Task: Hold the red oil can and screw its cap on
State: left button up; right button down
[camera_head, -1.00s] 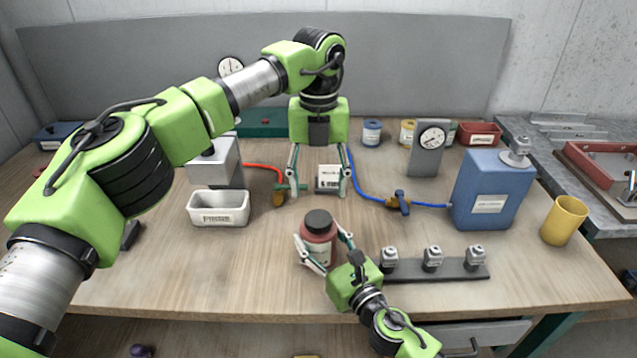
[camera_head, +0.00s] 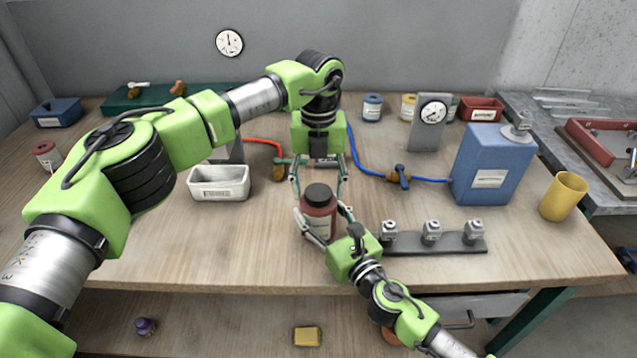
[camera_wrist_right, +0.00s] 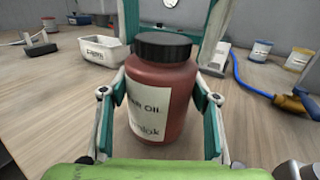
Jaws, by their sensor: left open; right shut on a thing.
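The red oil can (camera_head: 319,215) stands upright on the table with its black cap (camera_head: 318,192) sitting on top. In the right wrist view the can (camera_wrist_right: 155,100) shows a white label, and the cap (camera_wrist_right: 163,45) sits level on it; how tight it is cannot be told. My right gripper (camera_head: 324,234) is shut on the can's body, one finger on each side. My left gripper (camera_head: 318,197) points down from above, fingers apart on either side of the cap. Its fingers also show behind the can in the right wrist view.
A grey rack with several small fittings (camera_head: 432,243) lies just right of the can. A white bin (camera_head: 219,182) is at left. A blue canister (camera_head: 493,165) and a yellow cup (camera_head: 563,196) stand at right. A blue hose (camera_head: 365,168) runs behind. The table's front left is clear.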

pick_arm(q)
jog(key=c, duration=1.1)
jog(key=m, duration=1.4)
jog(key=shift+m, duration=0.4)
jog(key=o, duration=1.3)
jog(key=shift+c, duration=0.2)
notch_tip(320, 180, up, 12)
